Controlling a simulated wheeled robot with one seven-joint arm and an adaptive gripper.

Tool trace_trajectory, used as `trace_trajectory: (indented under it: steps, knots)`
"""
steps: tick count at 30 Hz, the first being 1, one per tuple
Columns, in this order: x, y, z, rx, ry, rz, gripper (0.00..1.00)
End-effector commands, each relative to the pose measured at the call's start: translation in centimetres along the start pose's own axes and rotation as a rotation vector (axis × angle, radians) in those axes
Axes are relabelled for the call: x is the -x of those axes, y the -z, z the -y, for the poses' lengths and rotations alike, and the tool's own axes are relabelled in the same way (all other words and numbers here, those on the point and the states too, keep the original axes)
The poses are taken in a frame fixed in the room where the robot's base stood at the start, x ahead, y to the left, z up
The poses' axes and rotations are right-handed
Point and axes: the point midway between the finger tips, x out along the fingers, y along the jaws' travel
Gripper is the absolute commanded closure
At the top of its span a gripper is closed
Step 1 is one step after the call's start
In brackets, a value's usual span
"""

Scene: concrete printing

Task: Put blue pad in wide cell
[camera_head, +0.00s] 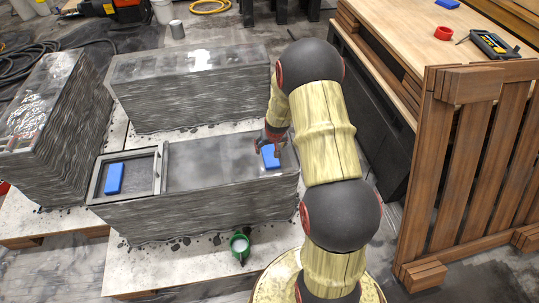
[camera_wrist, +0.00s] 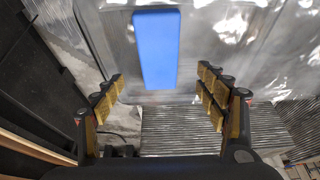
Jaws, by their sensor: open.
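One blue pad (camera_head: 270,157) lies on the right end of the front grey layered concrete block (camera_head: 210,208). My gripper (camera_head: 268,146) is over that end, close to the pad. In the wrist view, my gripper (camera_wrist: 161,84) is open, and the blue pad (camera_wrist: 156,48) shows beyond and between its fingertips, with nothing held. A grey framed tray (camera_head: 127,159) sits on the block's left end. Another blue pad (camera_head: 115,178) lies inside its wide cell. A narrow strip with a dark bar runs along the tray's right side.
More concrete blocks stand behind (camera_head: 190,88) and at left (camera_head: 45,125). A wooden table (camera_head: 430,45) and slatted wooden panel (camera_head: 475,165) stand right. The block's middle top is clear.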

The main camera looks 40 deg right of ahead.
Motion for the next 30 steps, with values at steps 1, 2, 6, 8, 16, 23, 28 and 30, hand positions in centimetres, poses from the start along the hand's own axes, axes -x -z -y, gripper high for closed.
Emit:
trace_trajectory:
  steps: [1, 2, 6, 8, 16, 23, 28, 30]
  knots:
    - [-0.7, -0.1, 0.0, 0.002, 0.000, 0.001, 0.27]
    - [-1.0, -0.2, 0.0, 0.002, 0.000, 0.002, 0.27]
    - [-2.4, -0.2, 0.0, 0.002, 0.000, 0.002, 0.27]
    - [-2.7, -0.2, 0.0, 0.002, 0.000, 0.002, 0.27]
    - [-6.2, -0.7, -0.1, 0.002, 0.000, 0.004, 0.27]
    - [-7.5, -0.4, -0.1, 0.002, 0.000, 0.002, 0.27]
    - [-7.4, -0.4, -0.1, 0.002, 0.000, 0.002, 0.30]
    - [-7.4, -0.4, -0.1, 0.002, 0.000, 0.002, 0.33]
